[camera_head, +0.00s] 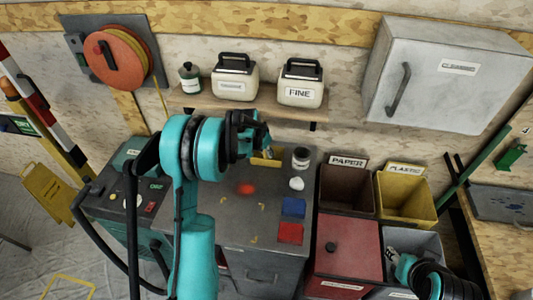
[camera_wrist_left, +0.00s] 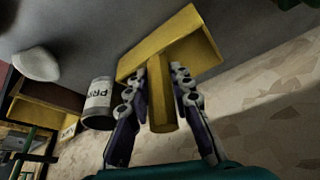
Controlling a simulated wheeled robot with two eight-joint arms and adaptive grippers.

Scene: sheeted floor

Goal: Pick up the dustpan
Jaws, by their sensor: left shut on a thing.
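The dustpan (camera_wrist_left: 185,42) is yellow, with a wide open pan and a straight handle. In the left wrist view my left gripper (camera_wrist_left: 159,80) is shut on the handle, one finger on each side. In the head view my left arm reaches over the dark counter, and the left gripper (camera_head: 262,135) is partly hidden by its own wrist. Part of the dustpan (camera_head: 266,157) shows just below it, near the counter's back edge. I cannot tell whether it touches the counter. My right gripper (camera_head: 392,258) is low at the right, over the grey bin, and its fingers are unclear.
A labelled can (camera_head: 301,158) and a white lump (camera_head: 296,183) stand right of the dustpan. A blue patch (camera_head: 293,207) and a red patch (camera_head: 290,233) lie on the counter (camera_head: 225,220). The shelf (camera_head: 250,118) with containers hangs above. Bins (camera_head: 345,190) stand at right.

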